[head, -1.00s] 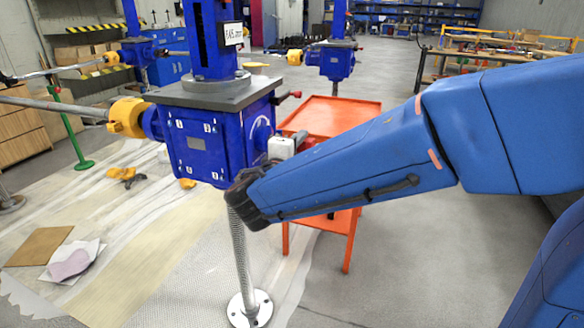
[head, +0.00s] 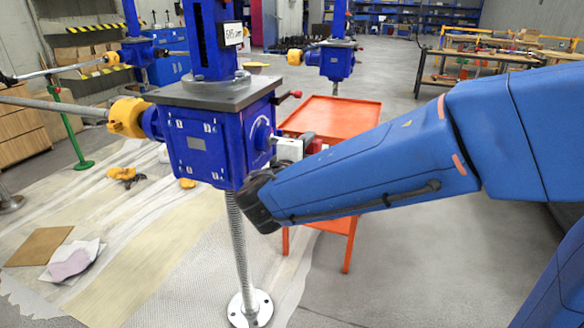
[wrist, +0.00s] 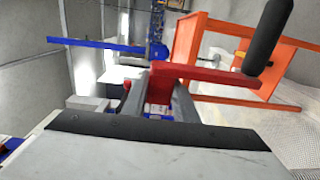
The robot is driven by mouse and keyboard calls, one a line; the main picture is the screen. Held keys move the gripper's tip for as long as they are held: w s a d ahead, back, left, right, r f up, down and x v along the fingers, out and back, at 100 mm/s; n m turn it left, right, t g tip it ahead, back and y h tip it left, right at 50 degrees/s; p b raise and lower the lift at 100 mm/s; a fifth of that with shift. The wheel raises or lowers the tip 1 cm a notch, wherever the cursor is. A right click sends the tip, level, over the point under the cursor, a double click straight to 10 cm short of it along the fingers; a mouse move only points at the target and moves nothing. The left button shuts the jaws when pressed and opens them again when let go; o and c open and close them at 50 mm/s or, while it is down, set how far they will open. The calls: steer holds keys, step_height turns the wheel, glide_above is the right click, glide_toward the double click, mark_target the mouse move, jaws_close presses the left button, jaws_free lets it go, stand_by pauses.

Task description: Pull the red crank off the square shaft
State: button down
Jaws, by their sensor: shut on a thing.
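The blue screw jack gearbox (head: 205,150) stands upright on its threaded screw, with a round boss (head: 262,135) on its right face. A short pale piece, perhaps the square shaft, shows beside that boss, partly hidden by my gripper. The red crank (wrist: 205,75) has a flat arm running right to a black handle (wrist: 268,40) in the wrist view. My gripper (wrist: 158,98) is shut on the crank's red hub, with one grey finger on each side. In the head view my gripper (head: 307,141) is right of the gearbox. Whether the hub still touches the shaft cannot be told.
An orange trolley (head: 335,112) stands close behind and right of my gripper. Grey floor to the right is open.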

steer(key=shift+d, duration=0.1)
steer(key=d, duration=0.1)
steer(key=s+d, duration=0.1)
steer(key=d, duration=0.1)
steer(key=s+d, duration=0.1)
steer(key=d, duration=0.1)
steer(key=shift+d, duration=0.2)
